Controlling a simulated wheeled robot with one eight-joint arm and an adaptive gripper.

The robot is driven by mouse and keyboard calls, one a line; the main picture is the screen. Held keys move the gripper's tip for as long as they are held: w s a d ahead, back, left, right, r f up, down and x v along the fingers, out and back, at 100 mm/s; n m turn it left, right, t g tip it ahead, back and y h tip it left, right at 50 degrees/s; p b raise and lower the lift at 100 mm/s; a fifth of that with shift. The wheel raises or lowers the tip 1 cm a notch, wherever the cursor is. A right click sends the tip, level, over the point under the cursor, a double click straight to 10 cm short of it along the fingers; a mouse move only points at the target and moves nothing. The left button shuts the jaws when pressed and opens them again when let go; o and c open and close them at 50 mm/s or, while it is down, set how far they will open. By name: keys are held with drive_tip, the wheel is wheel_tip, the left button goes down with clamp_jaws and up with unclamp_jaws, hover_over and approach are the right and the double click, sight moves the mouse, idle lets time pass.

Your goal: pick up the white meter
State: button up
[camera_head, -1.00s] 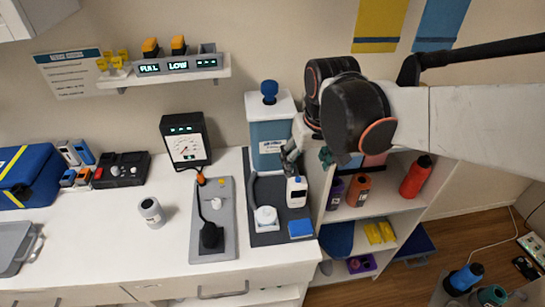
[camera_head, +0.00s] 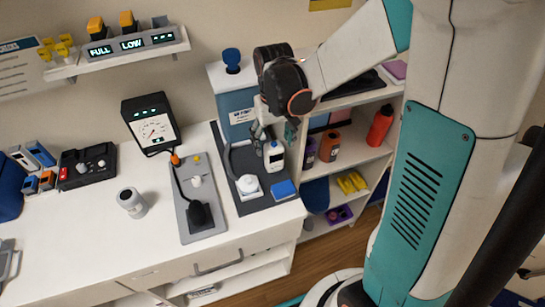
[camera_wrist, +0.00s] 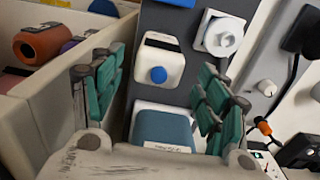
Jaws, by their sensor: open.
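The white meter (camera_head: 274,157) stands on a dark grey mat on the counter, beside the large blue-and-white container. In the wrist view it is a white block (camera_wrist: 172,54) with a dark screen and a blue round end, just ahead of and between my fingers. My gripper (camera_head: 277,132) is above and just behind it in the head view. Its teal-padded fingers are spread wide in the wrist view (camera_wrist: 157,92). Nothing is between the pads, and I see no contact with the meter.
The blue-and-white container (camera_head: 233,112) is close to my gripper. A white round-topped device (camera_head: 248,186) and a blue block (camera_head: 283,189) share the mat (camera_head: 256,207). A shelf unit with an orange jar (camera_head: 329,146) stands at right. A grey cylinder (camera_head: 131,203) stands on open counter.

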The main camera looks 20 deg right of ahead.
sight(274, 156)
drive_tip(key=shift+s+f+b, duration=0.1)
drive_tip(key=shift+f+b, duration=1.1)
drive_tip(key=shift+f, duration=2.25)
drive_tip(key=shift+r, duration=0.1)
drive_tip(key=shift+c, duration=0.3)
drive_tip(key=c, duration=1.2)
